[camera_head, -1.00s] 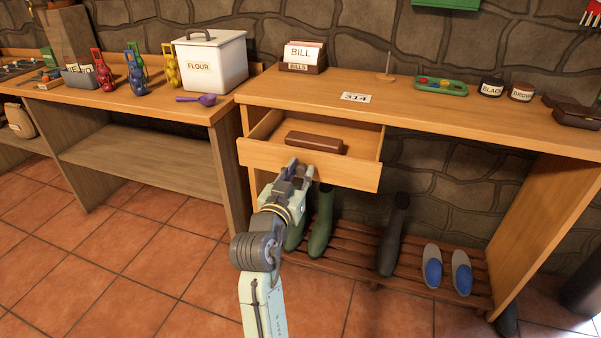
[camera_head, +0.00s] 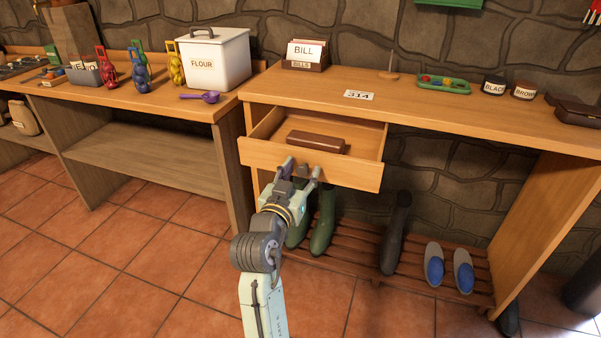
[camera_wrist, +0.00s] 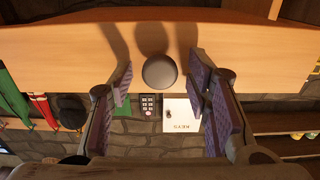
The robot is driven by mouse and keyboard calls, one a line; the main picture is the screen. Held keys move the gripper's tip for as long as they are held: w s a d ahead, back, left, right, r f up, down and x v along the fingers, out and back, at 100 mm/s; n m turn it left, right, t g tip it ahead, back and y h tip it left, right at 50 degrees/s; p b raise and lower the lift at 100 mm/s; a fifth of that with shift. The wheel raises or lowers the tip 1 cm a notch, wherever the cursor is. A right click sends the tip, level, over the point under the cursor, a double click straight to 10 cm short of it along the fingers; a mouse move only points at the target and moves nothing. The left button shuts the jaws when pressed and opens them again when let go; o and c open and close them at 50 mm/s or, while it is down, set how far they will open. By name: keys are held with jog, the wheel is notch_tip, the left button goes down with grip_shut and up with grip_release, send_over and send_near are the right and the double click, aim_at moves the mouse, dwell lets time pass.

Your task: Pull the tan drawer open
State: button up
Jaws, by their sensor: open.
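The tan drawer (camera_head: 350,174) under the desk top is pulled out, and its inside shows. A dark brown oblong case (camera_head: 316,141) lies in it. In the wrist view the drawer front (camera_wrist: 70,58) fills the upper part, with a round grey knob (camera_wrist: 160,71) on it. My gripper (camera_head: 302,168) is at the lower left of the drawer front. It is open, with its fingers apart on either side of the knob and visible gaps between them and it.
The desk top (camera_head: 410,107) holds a bill box (camera_head: 304,56), a 314 card and a green tray (camera_head: 444,85). Green boots (camera_head: 322,220) and slippers (camera_head: 434,266) stand on a slatted rack below. Tiled floor (camera_head: 150,270) in front is clear.

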jog(key=v, duration=0.7)
jog(key=shift+s, duration=0.25)
jog(key=shift+a+r, duration=0.1)
